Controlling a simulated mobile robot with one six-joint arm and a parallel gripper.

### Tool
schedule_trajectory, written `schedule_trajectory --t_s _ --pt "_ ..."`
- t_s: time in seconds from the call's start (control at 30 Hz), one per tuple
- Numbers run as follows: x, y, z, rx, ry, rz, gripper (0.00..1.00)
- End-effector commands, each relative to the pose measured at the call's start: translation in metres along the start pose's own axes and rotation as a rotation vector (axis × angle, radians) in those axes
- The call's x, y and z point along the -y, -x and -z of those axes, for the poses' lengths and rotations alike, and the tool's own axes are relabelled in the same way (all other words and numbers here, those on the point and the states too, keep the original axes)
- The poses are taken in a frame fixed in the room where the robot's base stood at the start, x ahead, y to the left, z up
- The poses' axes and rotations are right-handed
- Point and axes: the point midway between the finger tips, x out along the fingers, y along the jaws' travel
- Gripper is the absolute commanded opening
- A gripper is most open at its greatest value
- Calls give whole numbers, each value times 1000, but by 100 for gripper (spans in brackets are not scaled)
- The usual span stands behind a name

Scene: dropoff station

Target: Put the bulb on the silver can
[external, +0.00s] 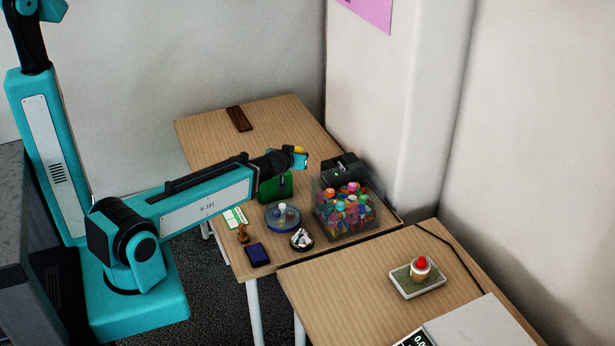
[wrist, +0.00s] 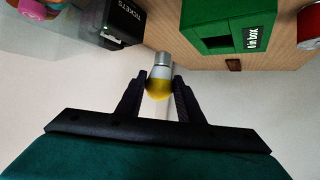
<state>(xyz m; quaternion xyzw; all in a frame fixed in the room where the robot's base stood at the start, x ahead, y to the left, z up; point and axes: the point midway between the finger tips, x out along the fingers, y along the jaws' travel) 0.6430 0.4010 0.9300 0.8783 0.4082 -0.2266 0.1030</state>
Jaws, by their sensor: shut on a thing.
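My gripper (wrist: 160,85) is shut on a yellow bulb (wrist: 158,88) with a silvery base. The base points away from the palm, toward the top of the wrist view. In the external view my gripper (external: 300,158) is raised above the wooden table (external: 200,135), with a little yellow of the bulb (external: 299,149) showing beside it. I cannot pick out the silver can for certain in either view.
A green box (external: 275,188), a black tickets box (external: 345,167) and a clear bin (external: 347,228) of colourful pieces stand near the arm. The table's far left is mostly clear.

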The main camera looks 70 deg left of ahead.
Motion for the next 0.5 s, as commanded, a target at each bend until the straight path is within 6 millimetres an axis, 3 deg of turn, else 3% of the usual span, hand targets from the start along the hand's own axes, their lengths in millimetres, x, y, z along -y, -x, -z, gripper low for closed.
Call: schedule_trajectory --t_s 0.23,0.5 --pt "38 -2 -13 -3 86 158 19" --pt "107 -3 -13 -6 225 401 19"
